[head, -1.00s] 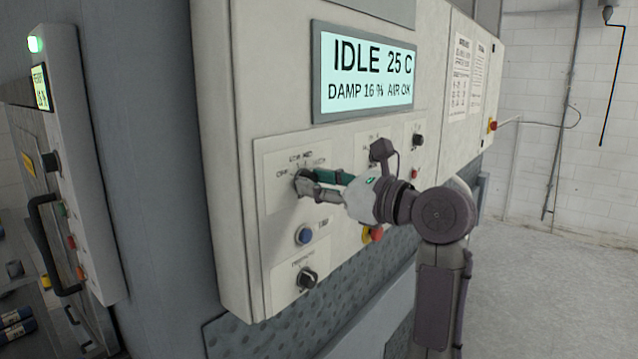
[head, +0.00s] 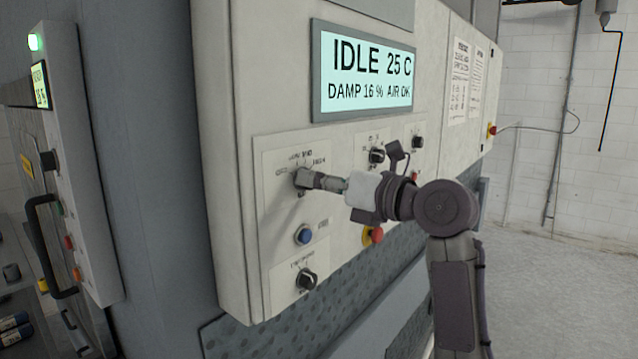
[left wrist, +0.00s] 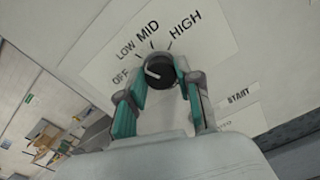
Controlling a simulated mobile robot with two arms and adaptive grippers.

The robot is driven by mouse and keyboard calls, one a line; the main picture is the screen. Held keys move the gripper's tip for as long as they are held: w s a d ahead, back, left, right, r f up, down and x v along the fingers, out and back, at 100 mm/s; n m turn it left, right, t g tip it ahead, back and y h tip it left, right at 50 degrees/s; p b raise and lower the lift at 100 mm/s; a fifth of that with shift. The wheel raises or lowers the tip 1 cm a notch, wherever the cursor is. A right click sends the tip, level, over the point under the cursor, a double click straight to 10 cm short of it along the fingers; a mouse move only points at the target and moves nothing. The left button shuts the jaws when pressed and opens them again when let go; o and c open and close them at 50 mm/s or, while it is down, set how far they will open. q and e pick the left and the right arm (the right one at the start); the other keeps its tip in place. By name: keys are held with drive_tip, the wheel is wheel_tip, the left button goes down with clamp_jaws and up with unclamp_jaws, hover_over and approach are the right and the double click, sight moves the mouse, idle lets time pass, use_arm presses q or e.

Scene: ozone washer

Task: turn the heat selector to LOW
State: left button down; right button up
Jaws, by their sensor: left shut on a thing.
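The heat selector (left wrist: 162,66) is a round black knob with a white pointer line on a pale label plate. The label reads OFF, LOW, MID and HIGH around it. In the left wrist view the pointer faces the OFF and LOW side; I cannot tell exactly which mark it meets. My left gripper (left wrist: 160,74) is shut on the knob, with a green-padded finger on each side. In the head view the left gripper (head: 310,181) covers most of the knob at the upper left of the control panel. My right gripper is not in view.
The grey cabinet panel (head: 235,230) carries a display (head: 364,72) reading IDLE 25 C. Below the selector are a blue button (head: 303,235) and another black knob (head: 307,279). A red emergency button (head: 374,235) sits under my left wrist. Open floor lies at right.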

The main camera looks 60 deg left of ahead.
use_arm(q)
drive_tip(key=shift+m, duration=0.4)
drive_tip(key=c, duration=0.8)
unclamp_jaws()
drive_tip(key=shift+o, duration=0.2)
wheel_tip(320, 180, up, 10)
drive_tip(key=shift+r, duration=0.1)
